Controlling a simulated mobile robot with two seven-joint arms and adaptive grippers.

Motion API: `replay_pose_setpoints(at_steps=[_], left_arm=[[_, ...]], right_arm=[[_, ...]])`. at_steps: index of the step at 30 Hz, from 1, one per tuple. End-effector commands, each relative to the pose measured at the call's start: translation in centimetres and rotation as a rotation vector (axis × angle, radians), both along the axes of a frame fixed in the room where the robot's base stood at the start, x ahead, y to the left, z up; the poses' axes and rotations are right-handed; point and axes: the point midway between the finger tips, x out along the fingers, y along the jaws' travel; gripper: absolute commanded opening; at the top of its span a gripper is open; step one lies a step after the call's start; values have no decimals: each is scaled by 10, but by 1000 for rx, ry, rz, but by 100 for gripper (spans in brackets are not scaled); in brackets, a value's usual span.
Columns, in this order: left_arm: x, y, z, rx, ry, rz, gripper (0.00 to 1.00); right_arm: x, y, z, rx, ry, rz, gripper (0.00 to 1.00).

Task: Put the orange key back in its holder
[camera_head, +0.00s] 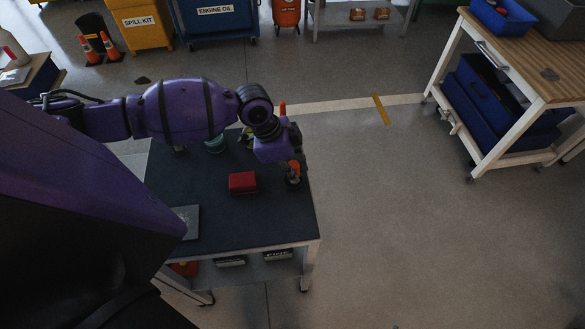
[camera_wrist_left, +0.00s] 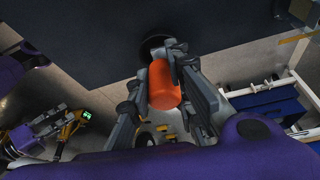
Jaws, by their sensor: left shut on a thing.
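The orange key (camera_wrist_left: 163,86) looks like a short orange cylinder in the left wrist view. My left gripper (camera_wrist_left: 167,80) is shut on it, with a grey finger on each side. In the head view the left gripper (camera_head: 293,177) is at the right side of the dark-topped cart (camera_head: 215,215), with a bit of orange between its fingers. A dark round piece (camera_wrist_left: 155,46) shows just past the key; I cannot tell if it is the holder or if the key touches it. Purple and grey parts at the wrist view's lower left may be my right gripper, but its jaws are unclear.
A red block (camera_head: 242,183) lies on the cart left of the gripper, and a grey plate (camera_head: 186,222) lies nearer the front. A wooden-topped workbench (camera_head: 550,60) stands far right, with clear floor between.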

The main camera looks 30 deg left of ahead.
Motion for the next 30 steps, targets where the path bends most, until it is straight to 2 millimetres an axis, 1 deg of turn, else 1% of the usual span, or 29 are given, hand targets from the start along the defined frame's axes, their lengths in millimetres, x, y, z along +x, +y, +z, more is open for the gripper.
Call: replay_pose_setpoints(at_steps=[5, 6, 10, 11, 19, 22, 26, 30], left_arm=[[0, 0, 0, 0, 0, 0, 0], [0, 0, -1, 0, 1, 0, 22], [0, 0, 0, 0, 0, 0, 39], [0, 0, 0, 0, 0, 1, 40], [0, 0, 0, 0, 0, 0, 40], [0, 2, 5, 1, -2, 1, 40], [-2, 8, 23, 1, -2, 1, 40], [-7, 17, 52, 3, -3, 0, 40]], right_arm=[[-2, -2, -1, -3, 3, 4, 40], [-2, -2, -1, -5, 3, 4, 40], [-2, -2, -2, -4, 4, 3, 40], [-2, -2, -2, -4, 4, 3, 40], [-1, 0, -1, 2, 3, -2, 40], [0, 2, -1, 5, 1, -5, 40], [1, 3, 1, 8, -3, -7, 40], [3, 4, 3, 10, -6, -6, 40]])
